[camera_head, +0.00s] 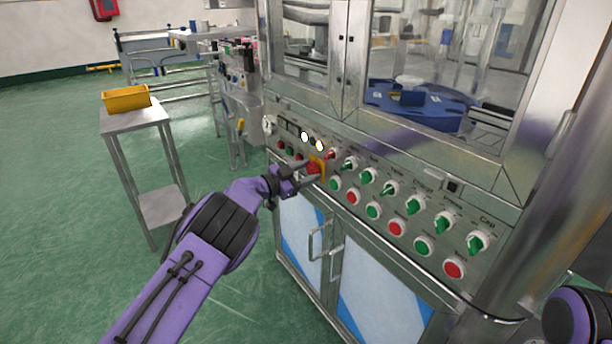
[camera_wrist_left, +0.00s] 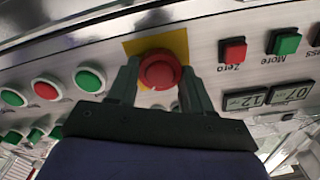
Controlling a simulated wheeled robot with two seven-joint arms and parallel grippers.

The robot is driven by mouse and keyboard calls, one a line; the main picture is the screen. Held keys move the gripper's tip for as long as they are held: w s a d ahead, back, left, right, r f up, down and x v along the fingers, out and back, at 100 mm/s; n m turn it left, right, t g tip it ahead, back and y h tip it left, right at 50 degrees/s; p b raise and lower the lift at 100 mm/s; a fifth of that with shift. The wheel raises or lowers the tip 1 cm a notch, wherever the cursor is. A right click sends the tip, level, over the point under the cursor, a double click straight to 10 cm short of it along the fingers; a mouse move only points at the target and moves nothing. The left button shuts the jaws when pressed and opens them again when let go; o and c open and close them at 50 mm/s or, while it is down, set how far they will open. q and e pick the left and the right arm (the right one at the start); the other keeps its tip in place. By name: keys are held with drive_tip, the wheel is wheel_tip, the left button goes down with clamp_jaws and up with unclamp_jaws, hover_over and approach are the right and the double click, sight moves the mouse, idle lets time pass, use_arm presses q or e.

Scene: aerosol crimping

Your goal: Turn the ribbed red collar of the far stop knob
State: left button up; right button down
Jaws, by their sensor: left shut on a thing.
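The far stop knob (camera_head: 314,168) is red and round on a yellow backing plate, on the sloped control panel of the steel machine. In the left wrist view the knob (camera_wrist_left: 160,70) faces me, with its red collar around a round centre. The ribs are too small to make out. My left gripper (camera_head: 305,174) reaches it from the left and is shut on it. In the left wrist view one finger of the gripper (camera_wrist_left: 159,82) lies on each side of the knob. My right gripper is out of view; only part of my right arm shows at lower right.
Green selector switches (camera_head: 414,204) and red and green push buttons (camera_head: 396,229) line the panel to the right. A red Zero button (camera_wrist_left: 232,53) and a digital display (camera_wrist_left: 268,95) are near the knob. A yellow bin (camera_head: 126,98) stands on a steel side table (camera_head: 134,119).

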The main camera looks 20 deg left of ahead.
use_arm(q)
drive_tip(key=shift+r+m, duration=0.1)
drive_tip(key=shift+m, duration=0.4)
drive_tip(key=o, duration=1.1)
drive_tip(key=shift+w, duration=0.1)
drive_tip(key=shift+c, duration=0.2)
drive_tip(key=v, duration=1)
drive_tip(key=shift+a, duration=0.2)
